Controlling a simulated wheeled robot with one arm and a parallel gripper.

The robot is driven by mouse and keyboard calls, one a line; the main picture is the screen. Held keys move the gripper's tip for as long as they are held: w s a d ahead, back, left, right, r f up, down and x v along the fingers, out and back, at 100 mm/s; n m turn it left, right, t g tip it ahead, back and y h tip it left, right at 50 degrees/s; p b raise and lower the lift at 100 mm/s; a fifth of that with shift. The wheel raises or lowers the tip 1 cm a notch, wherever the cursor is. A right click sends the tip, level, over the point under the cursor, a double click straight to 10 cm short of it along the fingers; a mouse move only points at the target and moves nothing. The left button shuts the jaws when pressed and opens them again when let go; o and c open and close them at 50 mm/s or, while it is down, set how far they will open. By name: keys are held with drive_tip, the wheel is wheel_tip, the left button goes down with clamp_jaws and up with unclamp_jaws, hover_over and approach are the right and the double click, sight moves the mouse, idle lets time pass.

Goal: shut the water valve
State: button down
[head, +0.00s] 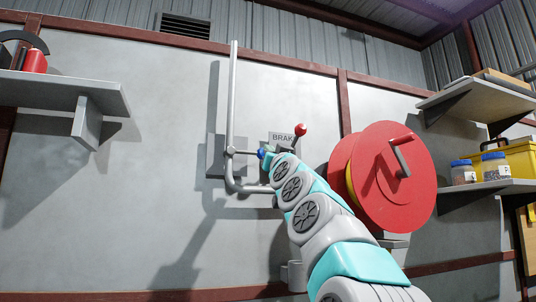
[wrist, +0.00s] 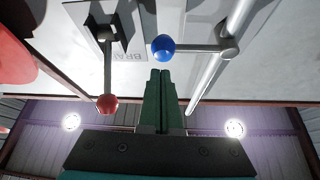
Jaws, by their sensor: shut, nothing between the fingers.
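The water valve is a grey lever (wrist: 200,48) with a blue ball knob (wrist: 163,47), on a hub (wrist: 228,48) at the upright grey pipe (head: 233,100). The lever points sideways across the pipe, to the right in the head view, where the blue knob (head: 262,153) shows beside my gripper (head: 268,150). In the wrist view my gripper (wrist: 160,72) is shut and empty, its fingertips just short of the blue knob in the picture. I cannot tell whether they touch it.
A large red reel (head: 395,180) is on the right. Shelves (head: 60,93) hang left and right.

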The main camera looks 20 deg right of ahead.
drive_tip(key=shift+b+v, duration=0.45)
drive_tip(key=shift+v, duration=1.45)
